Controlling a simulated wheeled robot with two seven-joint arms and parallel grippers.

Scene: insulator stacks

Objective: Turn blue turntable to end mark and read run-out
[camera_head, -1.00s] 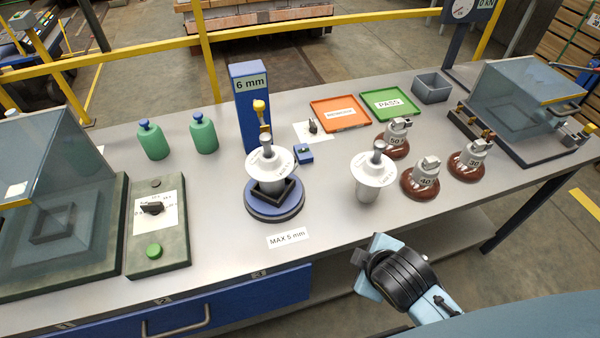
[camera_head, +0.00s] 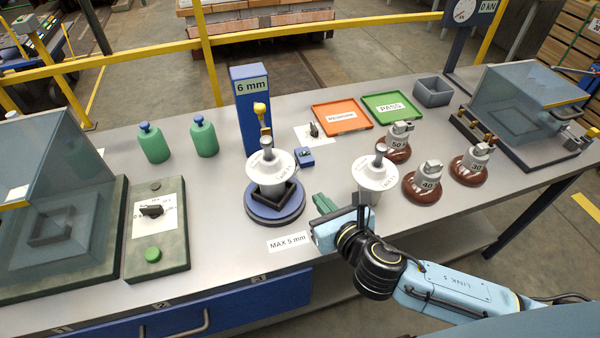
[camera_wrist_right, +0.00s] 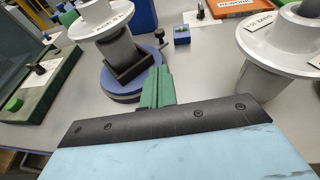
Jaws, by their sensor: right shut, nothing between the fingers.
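The blue turntable (camera_head: 275,212) stands on the bench with a dark square holder on top. A white insulator (camera_head: 268,168) with a grey cap sits upright in that holder. The blue post labelled 6 mm (camera_head: 250,115) stands behind it, with a yellow-topped gauge part (camera_head: 260,110) by the insulator. My right gripper (camera_head: 322,204) is shut and empty, just right of the turntable. In the right wrist view its green fingers (camera_wrist_right: 156,88) are together and point at the turntable (camera_wrist_right: 122,82); whether they touch its edge cannot be told. My left gripper is not in view.
A second white insulator (camera_head: 375,173) stands close to the right of my right gripper. Brown-based insulators (camera_head: 423,183) stand further right. A MAX 5 mm label (camera_head: 288,241) lies in front. Orange (camera_head: 341,115) and green (camera_head: 390,106) trays lie behind. A control box (camera_head: 157,230) stands left.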

